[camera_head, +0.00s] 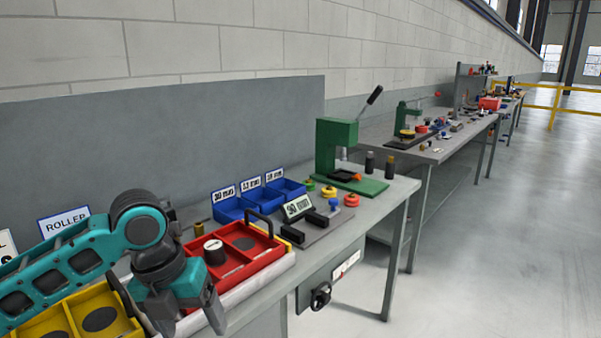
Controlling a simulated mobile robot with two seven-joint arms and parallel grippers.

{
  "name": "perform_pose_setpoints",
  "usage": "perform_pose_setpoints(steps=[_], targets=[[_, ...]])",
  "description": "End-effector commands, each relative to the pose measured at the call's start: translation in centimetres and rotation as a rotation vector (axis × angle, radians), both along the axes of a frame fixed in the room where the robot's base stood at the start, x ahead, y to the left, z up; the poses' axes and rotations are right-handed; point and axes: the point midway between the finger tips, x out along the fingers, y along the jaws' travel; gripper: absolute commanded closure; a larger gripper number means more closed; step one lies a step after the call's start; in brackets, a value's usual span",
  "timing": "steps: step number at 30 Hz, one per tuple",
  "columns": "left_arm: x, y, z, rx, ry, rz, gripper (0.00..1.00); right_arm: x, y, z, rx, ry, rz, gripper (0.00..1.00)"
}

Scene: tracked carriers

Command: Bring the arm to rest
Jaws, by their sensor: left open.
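My left arm comes in from the left in teal and dark grey. Its gripper (190,318) points down at the lower left, with its jaws open and nothing seen between them. It appears in front of the gap between a yellow tray (128,326) and a red tray (283,250). I cannot tell its exact height above the bench. The arm covers part of the yellow tray. My right gripper is not in view.
The red tray holds a dark cylinder with a white top (214,250). Blue bins (229,209), a label stand (298,207) and a green press (336,150) stand farther along the grey bench (385,207). More benches lie beyond; the floor (500,240) at right is clear.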

Motion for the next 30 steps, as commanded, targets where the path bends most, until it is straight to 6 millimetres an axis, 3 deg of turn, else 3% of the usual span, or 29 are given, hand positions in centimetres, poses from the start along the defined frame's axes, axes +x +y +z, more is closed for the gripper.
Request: perform_pose_setpoints(steps=[9, 15, 22, 30], targets=[[0.4, -7.1, -8.0, -0.397, 0.018, 0.613, 0.21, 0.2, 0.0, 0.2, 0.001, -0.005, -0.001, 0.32], [-0.3, -9.1, -12.3, -0.674, 0.103, 1.087, 0.21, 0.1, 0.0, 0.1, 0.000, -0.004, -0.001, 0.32], [-2.5, -7.8, -17.0, -0.964, 0.221, 1.633, 0.21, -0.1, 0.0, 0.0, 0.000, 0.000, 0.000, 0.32], [-8.6, -2.7, -22.3, -1.251, 0.310, 2.194, 0.21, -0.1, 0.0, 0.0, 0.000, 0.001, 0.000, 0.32]])
